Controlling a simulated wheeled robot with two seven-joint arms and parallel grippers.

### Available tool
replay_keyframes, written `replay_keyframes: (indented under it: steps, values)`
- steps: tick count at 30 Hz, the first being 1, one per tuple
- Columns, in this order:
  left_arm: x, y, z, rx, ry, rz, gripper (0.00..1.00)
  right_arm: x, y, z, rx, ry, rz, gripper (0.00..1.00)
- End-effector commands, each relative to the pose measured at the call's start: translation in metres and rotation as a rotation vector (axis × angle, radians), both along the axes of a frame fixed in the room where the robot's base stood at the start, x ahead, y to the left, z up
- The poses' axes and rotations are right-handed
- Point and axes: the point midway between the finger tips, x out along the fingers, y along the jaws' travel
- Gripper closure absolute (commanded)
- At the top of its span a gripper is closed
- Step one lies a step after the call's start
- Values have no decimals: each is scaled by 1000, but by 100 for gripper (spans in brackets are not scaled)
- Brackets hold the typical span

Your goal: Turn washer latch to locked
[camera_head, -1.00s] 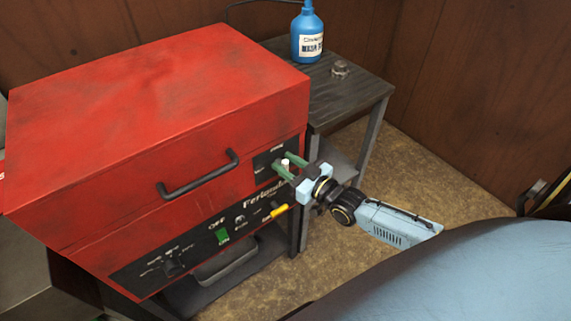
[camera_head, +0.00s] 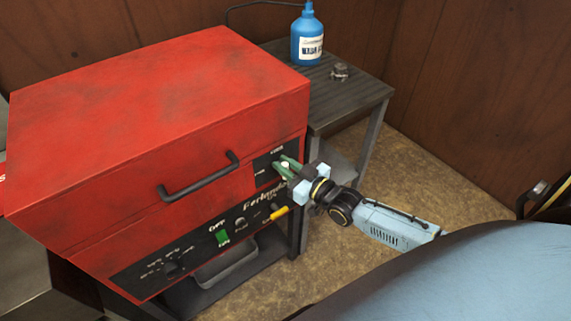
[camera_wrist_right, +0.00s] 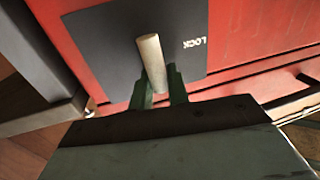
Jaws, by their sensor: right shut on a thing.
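The washer (camera_head: 160,110) is a red box with a dark front control panel, its lid down. Its latch (camera_wrist_right: 152,60) is a pale, rod-like lever on a dark plate (camera_wrist_right: 100,50) with the word LOCK at the right in the wrist view. The lever leans slightly from upright there, and LOCK lies to its side. In the head view the latch mostly hides between the green fingers. My right gripper (camera_head: 284,168) is shut on the latch, and its fingers (camera_wrist_right: 157,88) press on its lower part in the wrist view. My left gripper is not in view.
A black lid handle (camera_head: 200,178) sticks out left of the latch. A green switch (camera_head: 222,237) and a yellow lever (camera_head: 279,212) are lower on the panel. A dark side table (camera_head: 345,100) behind carries a blue bottle (camera_head: 306,38) and a small metal part (camera_head: 340,71).

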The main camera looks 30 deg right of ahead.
Motion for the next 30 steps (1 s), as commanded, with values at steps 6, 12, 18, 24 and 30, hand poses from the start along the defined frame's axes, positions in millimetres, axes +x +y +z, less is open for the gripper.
replay_keyframes:
  steps: [6, 12, 18, 24, 30]
  values:
    - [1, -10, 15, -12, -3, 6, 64, -1, 3, 2, -112, -7, -1, 100]
    - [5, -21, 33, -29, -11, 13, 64, -1, 6, 2, -283, -18, -1, 100]
    - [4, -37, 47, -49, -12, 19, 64, -1, 10, 0, -472, -35, -1, 100]
    - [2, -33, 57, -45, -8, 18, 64, -1, 14, -3, -664, -49, -1, 100]
    - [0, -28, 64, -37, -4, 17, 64, -2, 17, -7, -853, -64, -2, 100]
